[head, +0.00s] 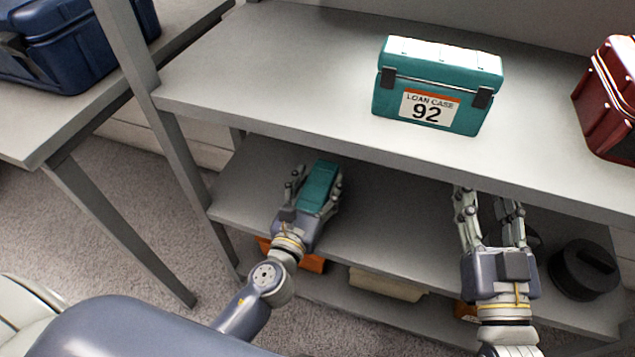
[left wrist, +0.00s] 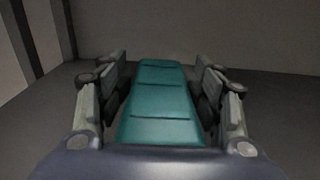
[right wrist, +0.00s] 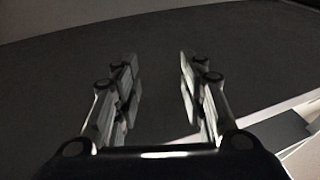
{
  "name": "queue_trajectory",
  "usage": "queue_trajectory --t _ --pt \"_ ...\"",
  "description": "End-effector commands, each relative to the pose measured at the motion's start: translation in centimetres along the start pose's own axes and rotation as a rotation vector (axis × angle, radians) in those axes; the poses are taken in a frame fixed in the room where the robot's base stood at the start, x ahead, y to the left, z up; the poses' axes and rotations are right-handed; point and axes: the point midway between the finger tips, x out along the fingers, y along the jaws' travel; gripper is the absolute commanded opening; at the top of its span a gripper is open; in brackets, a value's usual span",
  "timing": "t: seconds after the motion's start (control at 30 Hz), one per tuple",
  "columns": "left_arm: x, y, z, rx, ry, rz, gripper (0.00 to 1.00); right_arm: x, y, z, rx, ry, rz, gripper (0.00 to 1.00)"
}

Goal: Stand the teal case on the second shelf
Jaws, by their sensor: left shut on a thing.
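A small teal case (head: 320,184) is between the fingers of my left gripper (head: 318,174), which is shut on it. They are over the left part of the second shelf (head: 375,215), below the top board. In the left wrist view the teal case (left wrist: 158,105) points away from me, with grooves across its visible face. Whether it touches the shelf cannot be told. My right gripper (head: 488,200) is open and empty near the right part of the second shelf; its fingers also stand apart in the right wrist view (right wrist: 158,60).
A larger teal case marked "LOAN CASE 92" (head: 437,85) and a dark red case (head: 612,100) stand on the top shelf (head: 270,80). A dark round object (head: 585,268) sits at the right below. Orange (head: 312,263) and beige (head: 387,284) items are lower. A blue case (head: 70,45) is on the left table.

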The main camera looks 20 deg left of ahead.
Motion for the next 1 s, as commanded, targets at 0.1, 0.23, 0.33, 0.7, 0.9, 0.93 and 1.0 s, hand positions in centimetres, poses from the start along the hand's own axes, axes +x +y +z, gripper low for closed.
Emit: queue_trajectory --t 0.1,0.23,0.33,0.7,0.9,0.93,1.0 --pt "0.0 0.0 0.1 0.000 -0.003 0.000 0.15 0.0 0.0 -0.2 0.000 0.012 -0.001 0.38" --pt "0.0 0.0 0.0 0.000 -0.003 0.000 0.15 0.1 -0.1 -0.5 0.001 0.024 -0.002 0.38" --pt "0.0 0.0 0.0 0.000 -0.003 0.000 0.15 0.1 -0.1 -0.8 0.001 0.038 -0.002 0.38" --pt "0.0 0.0 -0.1 0.000 -0.002 0.000 0.86 0.1 -0.2 -1.2 0.002 0.055 -0.004 0.38" --pt "0.0 0.0 -0.2 0.000 -0.001 0.000 0.86 0.1 -0.2 -1.1 0.002 0.054 -0.004 0.38" --pt "0.0 0.0 -0.4 0.000 0.003 0.000 0.86 0.1 -0.2 -1.1 0.002 0.053 -0.004 0.38" --pt "-0.1 0.0 -0.4 0.000 0.003 0.000 0.86 0.0 -0.3 -1.0 0.004 0.050 -0.005 0.38"
